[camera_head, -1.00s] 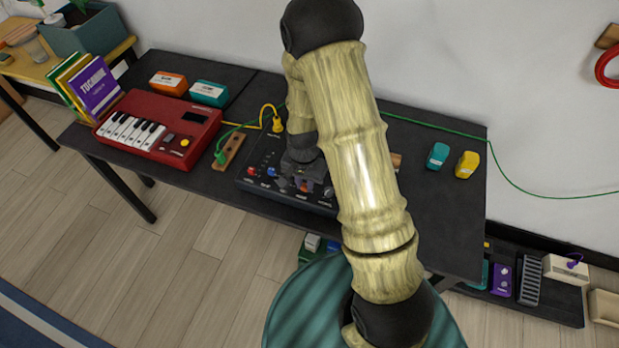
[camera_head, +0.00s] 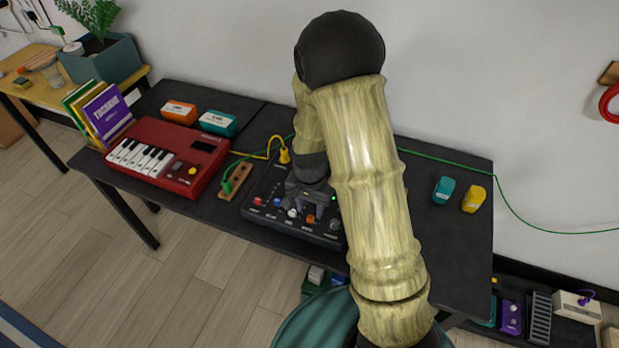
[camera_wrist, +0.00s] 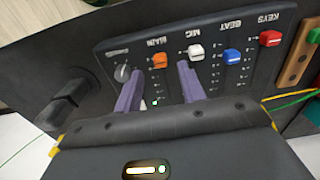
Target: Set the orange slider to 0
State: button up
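The orange slider (camera_wrist: 159,61) sits on the dark mixer panel (camera_wrist: 112,58), at the end of its track close to the MAIN label in the wrist view. It also shows near the mixer's front edge in the head view (camera_head: 310,219). My gripper (camera_wrist: 160,70) is open, with one purple finger on each side of the orange slider in the picture. I cannot tell whether either finger touches it. The right finger is close to the white slider (camera_wrist: 196,52). The scale numbers are too small to read, and part of the track is hard to make out.
The blue slider (camera_wrist: 232,57) and red slider (camera_wrist: 270,38) stand farther right; a round knob (camera_wrist: 123,72) is left. A red keyboard (camera_head: 150,172) and a wooden block with cables (camera_head: 236,180) are left of the mixer. Teal and yellow pedals (camera_head: 473,199) stand right.

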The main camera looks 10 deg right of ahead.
aim_at(309, 218)
notch_tip(309, 218, up, 13)
dwell(0.3)
jog(key=shift+f, duration=0.1)
jog(key=shift+s, duration=0.1)
jog(key=s+d+r+n+t+p, duration=0.2)
jog(key=s+d+r+n+p, duration=0.1)
jog(key=s, duration=0.7)
notch_tip(309, 218, up, 3)
jog(key=d+n, duration=0.1)
jog(key=n, duration=0.2)
jog(key=shift+n+t+p, duration=0.3)
jog(key=shift+n, duration=0.1)
jog(key=shift+d+f, duration=0.1)
dwell(3.0)
